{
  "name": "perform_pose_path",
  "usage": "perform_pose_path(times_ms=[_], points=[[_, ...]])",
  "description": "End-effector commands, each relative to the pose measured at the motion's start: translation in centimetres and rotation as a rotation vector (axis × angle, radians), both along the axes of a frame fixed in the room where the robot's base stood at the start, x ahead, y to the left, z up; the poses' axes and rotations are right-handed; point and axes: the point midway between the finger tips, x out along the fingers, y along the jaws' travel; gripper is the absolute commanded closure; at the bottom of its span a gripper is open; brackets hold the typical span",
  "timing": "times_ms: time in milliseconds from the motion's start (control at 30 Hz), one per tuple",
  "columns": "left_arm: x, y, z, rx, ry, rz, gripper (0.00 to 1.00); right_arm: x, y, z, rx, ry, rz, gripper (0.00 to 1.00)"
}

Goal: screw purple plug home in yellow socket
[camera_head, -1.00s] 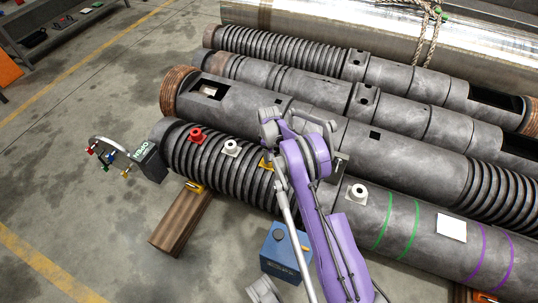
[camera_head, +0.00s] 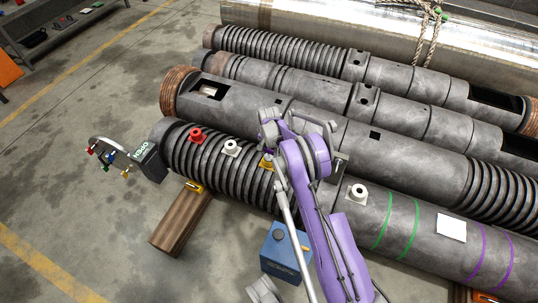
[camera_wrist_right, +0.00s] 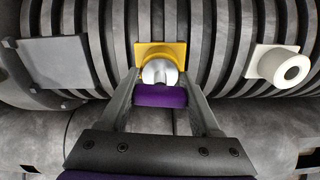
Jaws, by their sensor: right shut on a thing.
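The yellow socket (camera_wrist_right: 178,50) is a square plate on the ribbed barrel, in the upper middle of the right wrist view. In the head view only an edge of it (camera_head: 265,163) shows beside my purple arm. My right gripper (camera_wrist_right: 160,88) is shut on the purple plug (camera_wrist_right: 160,97), directly in front of the socket. A pale silver round part sits between the purple body and the yellow plate; I cannot tell how deep the plug is in. In the head view my right arm hides the plug and fingertips. My left gripper is not in view.
A white socket (camera_head: 231,148) and a red socket (camera_head: 196,135) sit left along the ribbed barrel (camera_head: 185,160). Another white socket (camera_head: 357,193) is to the right. A black box marked OPEN (camera_head: 151,161) is at the barrel's left end. A blue box (camera_head: 279,257) stands below.

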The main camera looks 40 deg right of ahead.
Motion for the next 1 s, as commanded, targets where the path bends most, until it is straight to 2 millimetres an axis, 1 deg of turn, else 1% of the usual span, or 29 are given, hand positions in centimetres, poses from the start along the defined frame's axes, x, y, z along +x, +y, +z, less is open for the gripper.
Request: perform_pose_path(times_ms=[100,133,300,533,633,1000], points=[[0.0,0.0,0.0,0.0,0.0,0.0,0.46,0.0,0.0,-0.1,0.0,0.0,0.002,1.0],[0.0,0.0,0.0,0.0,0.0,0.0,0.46,0.0,0.0,-0.1,0.0,0.0,0.003,0.31],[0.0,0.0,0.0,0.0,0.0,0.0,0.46,0.0,0.0,-0.1,0.0,0.0,0.004,0.01],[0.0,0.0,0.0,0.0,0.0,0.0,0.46,0.0,0.0,0.0,0.0,0.0,0.005,0.01],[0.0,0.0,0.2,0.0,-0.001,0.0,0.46,0.0,0.0,0.4,0.0,0.0,0.005,0.01],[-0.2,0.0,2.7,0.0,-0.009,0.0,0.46,0.0,0.0,6.0,-0.001,-0.001,0.005,0.01]])
